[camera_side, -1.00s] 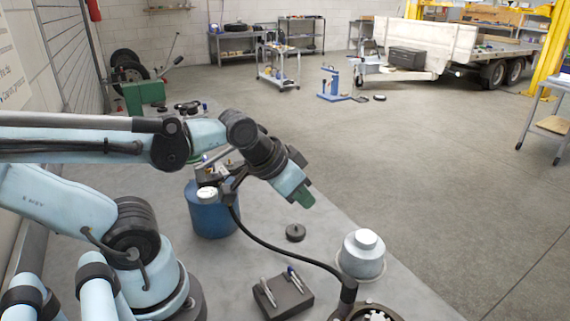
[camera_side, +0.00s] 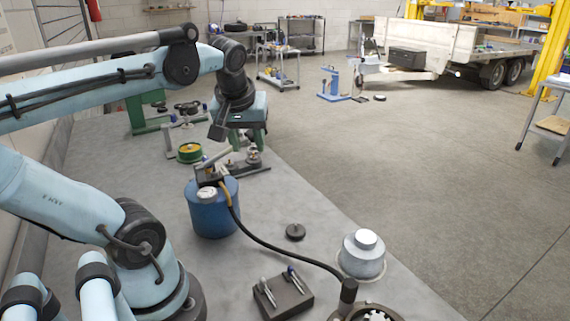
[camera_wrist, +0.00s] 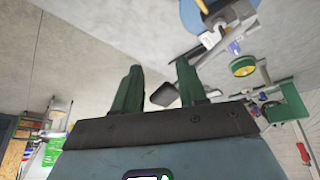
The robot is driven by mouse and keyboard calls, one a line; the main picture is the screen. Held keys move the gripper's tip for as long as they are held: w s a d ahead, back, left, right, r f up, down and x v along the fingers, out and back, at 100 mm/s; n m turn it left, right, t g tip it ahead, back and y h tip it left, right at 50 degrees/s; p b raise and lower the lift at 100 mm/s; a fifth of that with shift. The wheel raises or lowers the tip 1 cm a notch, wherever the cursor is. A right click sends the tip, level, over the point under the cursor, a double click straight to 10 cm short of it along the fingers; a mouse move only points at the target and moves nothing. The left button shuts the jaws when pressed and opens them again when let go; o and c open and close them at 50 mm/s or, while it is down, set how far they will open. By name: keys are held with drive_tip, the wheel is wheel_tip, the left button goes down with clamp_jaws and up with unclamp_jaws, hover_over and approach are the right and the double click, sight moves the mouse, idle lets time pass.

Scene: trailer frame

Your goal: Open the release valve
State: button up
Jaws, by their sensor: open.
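A blue tank (camera_side: 211,212) stands upright on the bench in the side view, with a round white gauge (camera_side: 207,194), a lever (camera_side: 213,157) and a black hose (camera_side: 270,246) at its top. The tank's blue body also shows at the top edge of the wrist view (camera_wrist: 190,16), partly cut off. I cannot pick out the release valve at this size. My gripper (camera_side: 247,143) is above and beyond the tank, apart from it, with its green fingers pointing down. In the wrist view my gripper (camera_wrist: 159,88) has its fingers apart, with nothing clearly held between them.
Beyond the tank are a green-and-yellow reel (camera_side: 190,152) and a green stand (camera_side: 147,118). The hose crosses the bench front. The bench left of the tank is clear.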

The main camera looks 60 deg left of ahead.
sight(207, 159)
drive_tip(key=s+a+r+n+g, duration=0.3)
drive_tip(key=s+a+r+n, duration=0.2)
drive_tip(key=s+a+n, duration=0.15)
drive_tip(key=shift+y, duration=0.4)
drive_tip(key=shift+d+x, duration=0.2)
drive_tip(key=shift+x, duration=2.8)
drive_tip(key=shift+d+x, duration=0.25)
drive_tip(key=shift+x, duration=2.75)
drive_tip(key=shift+w+f, duration=0.2)
clamp_jaws()
